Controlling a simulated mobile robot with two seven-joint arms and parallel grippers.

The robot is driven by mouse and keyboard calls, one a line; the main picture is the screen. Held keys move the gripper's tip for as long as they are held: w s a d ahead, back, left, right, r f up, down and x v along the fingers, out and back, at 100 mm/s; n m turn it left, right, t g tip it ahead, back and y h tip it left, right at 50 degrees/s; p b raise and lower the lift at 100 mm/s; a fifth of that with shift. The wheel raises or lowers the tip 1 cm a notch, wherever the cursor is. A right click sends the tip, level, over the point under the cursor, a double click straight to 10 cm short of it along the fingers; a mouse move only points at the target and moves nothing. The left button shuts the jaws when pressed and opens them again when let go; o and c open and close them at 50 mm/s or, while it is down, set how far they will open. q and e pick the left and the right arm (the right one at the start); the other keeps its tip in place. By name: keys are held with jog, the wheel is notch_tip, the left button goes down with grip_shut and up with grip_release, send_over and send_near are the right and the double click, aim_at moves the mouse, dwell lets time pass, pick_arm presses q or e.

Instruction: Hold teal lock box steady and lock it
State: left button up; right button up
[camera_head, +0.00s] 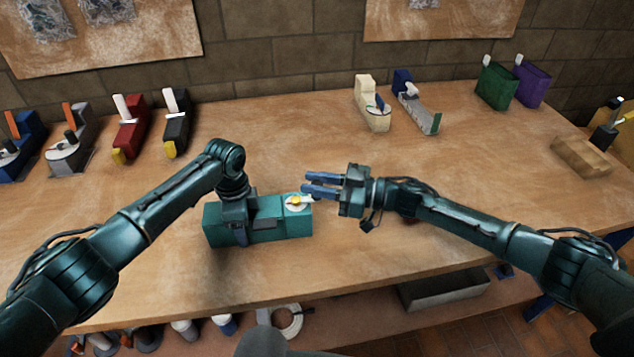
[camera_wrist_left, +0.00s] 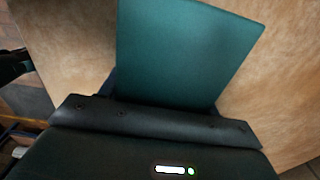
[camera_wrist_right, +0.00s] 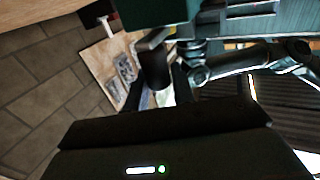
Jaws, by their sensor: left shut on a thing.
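The teal lock box (camera_head: 275,229) stands near the front of the workbench. On its right end is a pale round plate with a yellow knob (camera_head: 296,201). My left gripper (camera_head: 238,218) comes down from above and is shut on the box's left part; its fingertips are partly hidden. In the left wrist view the teal box (camera_wrist_left: 185,55) fills the space beyond the gripper. My right gripper (camera_head: 321,184) points left, just right of and behind the knob, with a gap between its two fingers and nothing seen in them. The right wrist view shows teal surface (camera_wrist_right: 240,28) at its top.
Several lock boxes in blue, grey, red and black stand at the back left. A cream one (camera_head: 372,105) and a grey-blue one (camera_head: 418,108) stand at the back middle. Green (camera_head: 497,86) and purple (camera_head: 531,84) cases and a wooden block (camera_head: 581,157) are at right. Bench around the teal box is clear.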

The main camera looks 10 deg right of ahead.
grip_shut()
jog(key=shift+s+m+t, duration=0.15)
jog(key=shift+m+t, duration=0.15)
jog(key=s+m+t+h, duration=0.1)
jog(key=m+t+h, duration=0.1)
jog(key=t, duration=0.1)
jog(key=s+a+m+t+h, duration=0.1)
jog(key=m+t+h, duration=0.4)
jog(key=h, duration=0.1)
jog(key=shift+s+a+r+m+t, duration=0.2)
jog(key=shift+s+a+m+t, duration=0.1)
jog(key=shift+s+m+t, duration=0.1)
jog(key=shift+s+m+h, duration=0.1)
jog(key=shift+m+h, duration=0.2)
jog(key=shift+h, duration=0.6)
jog(key=shift+o, duration=2.2)
grip_release()
jog(key=shift+d+f, duration=0.15)
